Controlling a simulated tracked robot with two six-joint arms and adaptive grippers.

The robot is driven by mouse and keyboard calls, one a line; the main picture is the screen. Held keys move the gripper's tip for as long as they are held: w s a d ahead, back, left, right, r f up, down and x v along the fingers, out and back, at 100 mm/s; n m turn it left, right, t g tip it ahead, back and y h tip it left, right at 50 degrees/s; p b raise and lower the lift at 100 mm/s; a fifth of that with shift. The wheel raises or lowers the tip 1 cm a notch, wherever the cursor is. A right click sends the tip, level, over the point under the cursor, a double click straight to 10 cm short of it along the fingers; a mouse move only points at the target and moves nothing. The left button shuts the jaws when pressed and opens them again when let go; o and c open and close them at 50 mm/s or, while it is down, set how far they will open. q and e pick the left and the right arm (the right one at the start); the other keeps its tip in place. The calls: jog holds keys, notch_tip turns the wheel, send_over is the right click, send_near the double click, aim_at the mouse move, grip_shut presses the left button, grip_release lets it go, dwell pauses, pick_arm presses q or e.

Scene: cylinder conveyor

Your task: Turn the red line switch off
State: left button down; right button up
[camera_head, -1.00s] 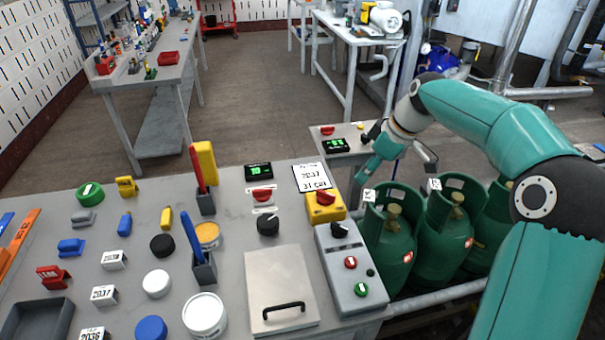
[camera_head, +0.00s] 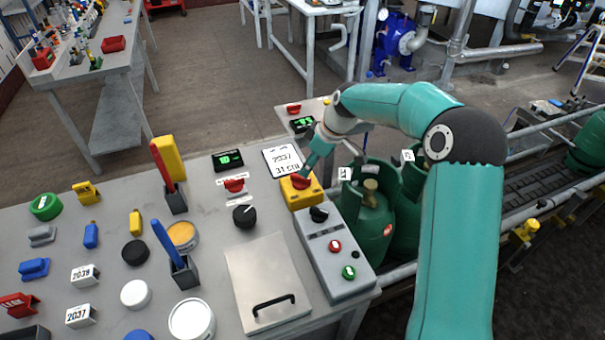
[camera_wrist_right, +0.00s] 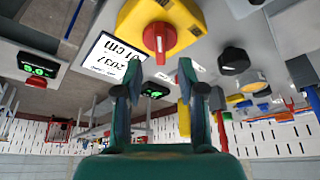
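The red line switch (camera_head: 300,181) is a red rotary knob on a yellow box (camera_head: 296,200), at the back end of a grey control box. In the right wrist view the red knob (camera_wrist_right: 160,37) faces me, its raised grip upright in the picture. My right gripper (camera_head: 309,166) is at the far side of the knob in the head view, very close to it. In the wrist view the right gripper (camera_wrist_right: 158,68) is open, its fingertips apart just below the knob with nothing between them. Whether it touches the knob cannot be told. My left gripper is not in view.
The grey control box (camera_head: 330,245) carries a black knob, a red button and a green button. A paper sheet (camera_head: 283,160) lies behind the yellow box. Green gas cylinders (camera_head: 366,222) stand at the right. A metal lid with a black handle (camera_head: 266,285) is at the left.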

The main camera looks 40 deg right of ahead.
aim_at(301, 179)
jog(key=x, duration=0.5)
jog(key=shift+w+a+f+p, duration=0.1)
jog(key=shift+f+p, duration=0.2)
jog(key=shift+f, duration=0.05)
jog(key=shift+c, duration=0.3)
grip_shut()
